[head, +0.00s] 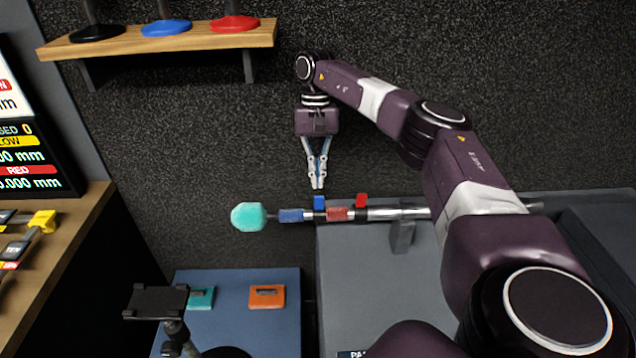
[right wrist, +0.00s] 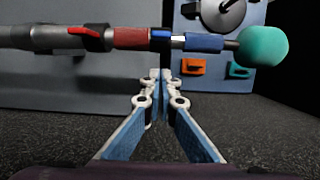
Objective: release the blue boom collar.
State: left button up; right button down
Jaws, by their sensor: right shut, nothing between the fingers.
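The boom pole runs level across the middle of the head view, with a teal foam tip (head: 249,217) at its left end. The blue boom collar (head: 319,203) sits on the pole between a blue section (head: 291,215) and a red section (head: 338,214). Its blue tab stands upward. My right gripper (head: 318,186) points down just above this tab, shut and empty. In the right wrist view, the blue collar (right wrist: 160,39) lies straight beyond the closed fingertips (right wrist: 160,76), with a small gap seeming to remain. My left gripper is not in view.
A red collar (head: 361,203) sits to the right on the same pole. A bracket (head: 402,232) holds the pole over a grey surface (head: 350,290). A wooden shelf (head: 200,39) hangs at upper left. Below the tip are teal (head: 202,299) and orange (head: 267,297) pieces and a black holder (head: 157,301).

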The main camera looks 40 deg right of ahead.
aim_at(319, 203)
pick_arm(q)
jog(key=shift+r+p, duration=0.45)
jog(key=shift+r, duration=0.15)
pick_arm(e)
jog(key=shift+s+a+r, duration=0.15)
jog(key=shift+s+a, duration=0.95)
jog(key=shift+s, duration=0.25)
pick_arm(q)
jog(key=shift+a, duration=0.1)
